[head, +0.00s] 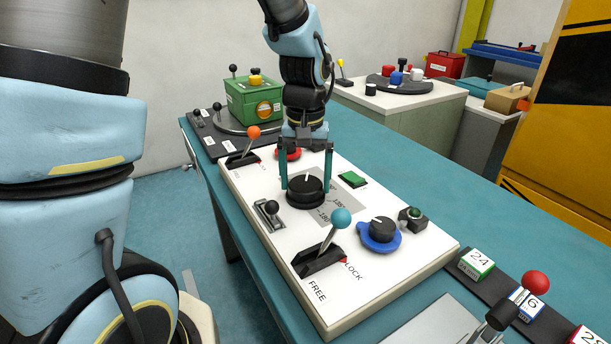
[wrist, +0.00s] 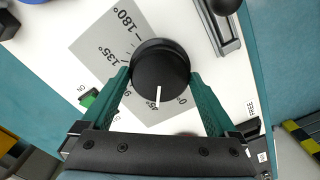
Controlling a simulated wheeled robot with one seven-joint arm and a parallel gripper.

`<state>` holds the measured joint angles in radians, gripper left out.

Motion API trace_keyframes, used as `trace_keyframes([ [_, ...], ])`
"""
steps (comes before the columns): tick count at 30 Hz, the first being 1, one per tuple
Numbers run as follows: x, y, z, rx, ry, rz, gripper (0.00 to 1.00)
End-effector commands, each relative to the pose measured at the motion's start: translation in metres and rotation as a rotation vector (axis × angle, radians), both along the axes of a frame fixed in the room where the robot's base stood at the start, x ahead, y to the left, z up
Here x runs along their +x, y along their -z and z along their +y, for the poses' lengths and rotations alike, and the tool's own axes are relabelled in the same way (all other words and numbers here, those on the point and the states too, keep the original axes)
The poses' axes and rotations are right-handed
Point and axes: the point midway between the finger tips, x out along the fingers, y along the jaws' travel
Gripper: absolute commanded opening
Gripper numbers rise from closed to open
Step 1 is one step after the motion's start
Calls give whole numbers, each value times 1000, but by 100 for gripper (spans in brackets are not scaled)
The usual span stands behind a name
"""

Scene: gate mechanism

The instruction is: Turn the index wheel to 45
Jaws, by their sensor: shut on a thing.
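The index wheel (head: 305,197) is a black round knob with a white pointer line, on the white panel (head: 250,210). My gripper (head: 306,184) comes down from above, one teal finger on each side of the wheel, and is shut on it. In the wrist view the wheel (wrist: 160,65) sits between the fingers (wrist: 162,80). Its white line points at the 45° label on the grey scale plate (wrist: 90,45). The 135° and 180° marks lie further round; the 0 and 90 marks are partly covered by the fingers.
A teal-knobbed lever (head: 341,218) beside LOCK and FREE labels stands in front of the wheel. An orange-knobbed lever (head: 253,132) stands behind left. A slider (head: 270,212), a green button (head: 352,179) and a blue-based dial (head: 380,234) are close by.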

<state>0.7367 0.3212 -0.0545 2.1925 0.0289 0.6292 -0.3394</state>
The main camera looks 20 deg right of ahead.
Motion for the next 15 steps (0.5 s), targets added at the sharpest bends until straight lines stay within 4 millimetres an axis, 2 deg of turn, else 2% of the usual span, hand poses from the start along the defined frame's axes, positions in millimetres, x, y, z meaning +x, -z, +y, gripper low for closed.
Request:
trace_keyframes([
  [6, 1, -1, 0, -1, 84, -2, 38],
  [15, 1, -1, 0, -1, 121, -3, 38],
])
